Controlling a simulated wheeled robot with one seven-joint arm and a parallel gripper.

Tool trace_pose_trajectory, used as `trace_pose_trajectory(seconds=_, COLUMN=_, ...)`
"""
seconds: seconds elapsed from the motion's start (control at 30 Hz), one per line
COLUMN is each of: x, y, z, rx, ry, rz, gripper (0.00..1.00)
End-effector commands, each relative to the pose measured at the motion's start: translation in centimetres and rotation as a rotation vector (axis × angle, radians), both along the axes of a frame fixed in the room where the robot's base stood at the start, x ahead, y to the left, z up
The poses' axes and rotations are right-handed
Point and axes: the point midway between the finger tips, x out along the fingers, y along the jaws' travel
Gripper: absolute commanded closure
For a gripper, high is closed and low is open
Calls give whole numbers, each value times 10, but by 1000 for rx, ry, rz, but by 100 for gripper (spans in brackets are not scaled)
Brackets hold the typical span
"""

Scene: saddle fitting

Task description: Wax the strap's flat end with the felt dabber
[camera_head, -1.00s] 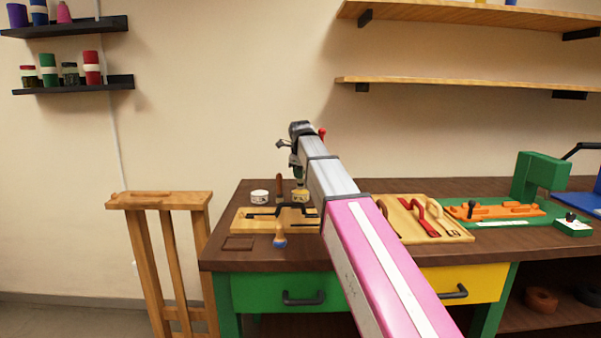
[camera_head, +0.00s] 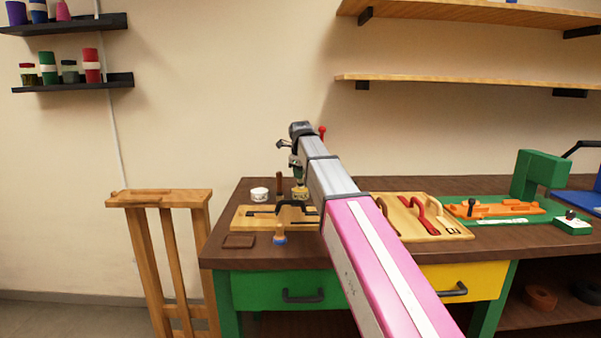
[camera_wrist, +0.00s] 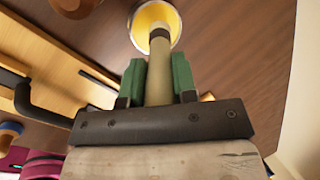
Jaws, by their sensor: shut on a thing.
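My gripper (camera_wrist: 157,78) has green fingers and is shut on the tan round handle of the felt dabber (camera_wrist: 158,88). The dabber points away from the wrist, and its dark-banded far end is at the mouth of a yellow-lined pot (camera_wrist: 140,20). The felt tip is hard to make out, and I cannot tell how deep it is. In the head view my gripper (camera_head: 298,173) is above the yellow pot (camera_head: 300,195). A wooden board (camera_head: 240,222) with a black clamp handle (camera_head: 297,206) lies in front. A dark strip on it may be the strap; its flat end is unclear.
A white jar (camera_head: 260,194) and an upright brown tool (camera_head: 280,183) stand left of the pot. A wooden-topped blue tool (camera_head: 280,236) and a brown leather patch (camera_head: 238,242) lie near the front edge.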

Motion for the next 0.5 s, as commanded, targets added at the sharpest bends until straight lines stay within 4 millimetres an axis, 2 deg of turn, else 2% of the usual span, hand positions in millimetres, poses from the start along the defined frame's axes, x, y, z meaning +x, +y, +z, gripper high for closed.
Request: trace_pose_trajectory(seconds=0.5, x=0, y=0, z=4, rx=0, ry=0, rz=0, gripper=97)
